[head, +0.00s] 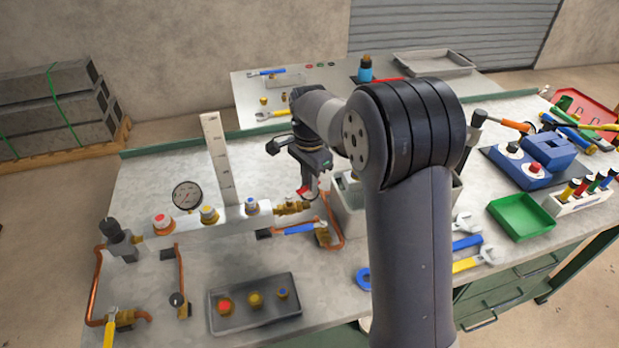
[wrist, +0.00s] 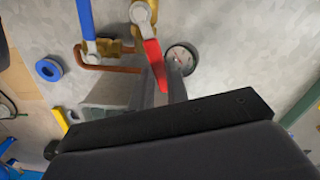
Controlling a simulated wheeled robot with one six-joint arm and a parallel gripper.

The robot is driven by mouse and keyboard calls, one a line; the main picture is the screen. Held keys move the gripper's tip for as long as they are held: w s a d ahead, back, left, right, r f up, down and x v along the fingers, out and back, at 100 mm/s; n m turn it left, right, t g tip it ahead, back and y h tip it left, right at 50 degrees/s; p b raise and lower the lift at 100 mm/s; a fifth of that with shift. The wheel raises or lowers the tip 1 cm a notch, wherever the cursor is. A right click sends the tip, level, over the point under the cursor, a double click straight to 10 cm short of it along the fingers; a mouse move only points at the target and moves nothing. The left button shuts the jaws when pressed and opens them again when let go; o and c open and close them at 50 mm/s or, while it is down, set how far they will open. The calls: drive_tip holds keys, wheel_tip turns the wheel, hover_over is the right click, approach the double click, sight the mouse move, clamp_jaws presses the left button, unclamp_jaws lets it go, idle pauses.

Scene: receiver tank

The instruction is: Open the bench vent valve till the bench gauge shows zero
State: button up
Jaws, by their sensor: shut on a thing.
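My gripper (head: 311,184) is above the bench at the right end of the pale manifold block, pointing down. It is shut on a red lever handle (wrist: 154,58), whose other end meets a grey round valve top (wrist: 141,13) in the wrist view. The red lever also shows under my gripper in the head view (head: 307,193). A small round gauge (wrist: 182,59) lies just right of the lever; its reading is too small to tell. A larger dial gauge (head: 187,195) stands behind the manifold; its reading is not legible.
A blue-handled brass valve (head: 300,228) on copper pipe is close by, and also in the wrist view (wrist: 87,20). A grey bin (head: 345,205) stands beside my gripper. A dark tray (head: 250,318) with coloured caps is in front. Wrenches lie right.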

clamp_jaws()
drive_tip(key=shift+w, duration=0.15)
drive_tip(key=n+p, duration=0.1)
drive_tip(key=w+a+n, duration=0.1)
drive_tip(key=n, duration=0.1)
drive_tip(key=shift+r+p, duration=0.1)
drive_tip(key=shift+p, duration=0.25)
drive_tip(key=shift+w+a+n+p, duration=0.35)
drive_tip(key=shift+a+n, duration=0.55)
drive_tip(key=shift+n, duration=0.85)
drive_tip(key=shift+w+a+n+p, duration=0.1)
drive_tip(key=shift+a+n+p, duration=0.4)
drive_tip(key=shift+a+n, duration=0.9)
drive_tip(key=shift+w+a+n+p, duration=0.25)
drive_tip(key=shift+a+n+p, duration=0.2)
drive_tip(key=shift+n, duration=1.7)
